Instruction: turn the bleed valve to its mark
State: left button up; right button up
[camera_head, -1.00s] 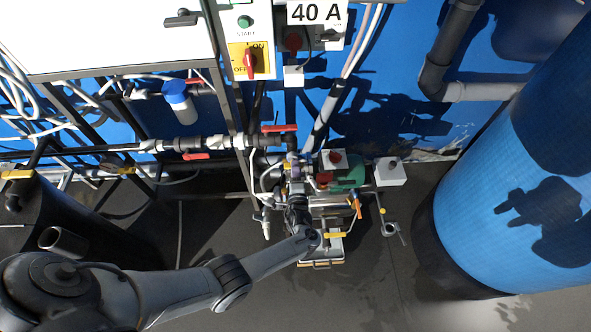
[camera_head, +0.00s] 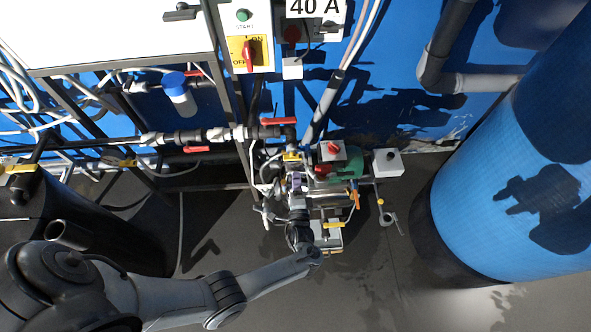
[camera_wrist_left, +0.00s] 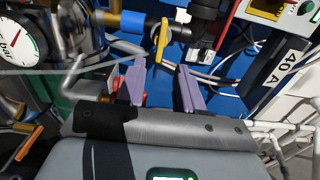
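My left gripper (camera_head: 295,182) is over the pipework of the small skid, reached from the lower left in the head view. In the left wrist view its two purple fingers (camera_wrist_left: 160,70) are open, with nothing between them. A yellow valve lever (camera_wrist_left: 161,40) on a pipe stands just beyond the fingertips, apart from them. It also shows in the head view as a yellow handle (camera_head: 291,156) just above the gripper. No label shows whether it is the bleed valve, and I cannot make out a mark. My right gripper is not in view.
A pressure gauge (camera_wrist_left: 20,40) and an orange handle (camera_wrist_left: 28,142) are at the left of the wrist view. A red-handled pipe valve (camera_head: 278,121) is behind the skid. A large blue tank (camera_head: 520,190) stands right. Dark floor (camera_head: 370,280) in front is clear.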

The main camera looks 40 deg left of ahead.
pick_arm(q)
jog(key=shift+v, duration=1.25)
jog(key=shift+f, duration=0.1)
